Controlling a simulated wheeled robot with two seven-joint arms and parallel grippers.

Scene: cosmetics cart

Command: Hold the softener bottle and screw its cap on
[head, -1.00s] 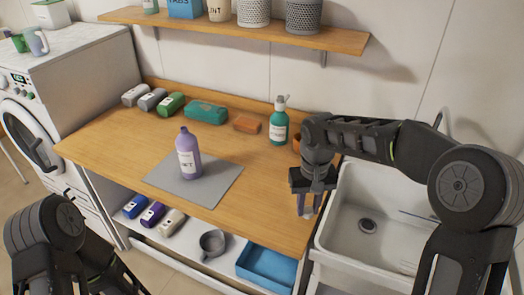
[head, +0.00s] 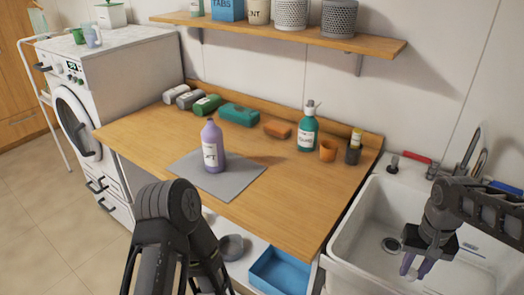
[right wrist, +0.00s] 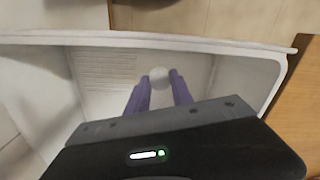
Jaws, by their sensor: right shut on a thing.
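The softener bottle (head: 213,148) is purple with a white label. It stands upright on a grey mat (head: 240,178) on the wooden counter, its narrow neck bare at the top. My right gripper (head: 410,266) is over the white sink, well to the right of the bottle. In the right wrist view its purple fingers (right wrist: 158,78) are shut on a small round whitish thing (right wrist: 159,73), which looks like the cap. My left arm (head: 172,225) shows in front of the counter, but its gripper is out of view.
The sink (head: 352,232) adjoins the counter's right end. A green pump bottle (head: 308,130), orange cup (head: 328,152) and dark jar (head: 353,153) stand at the back right. A blue tray (head: 281,272) is below the counter. The counter right of the mat is clear.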

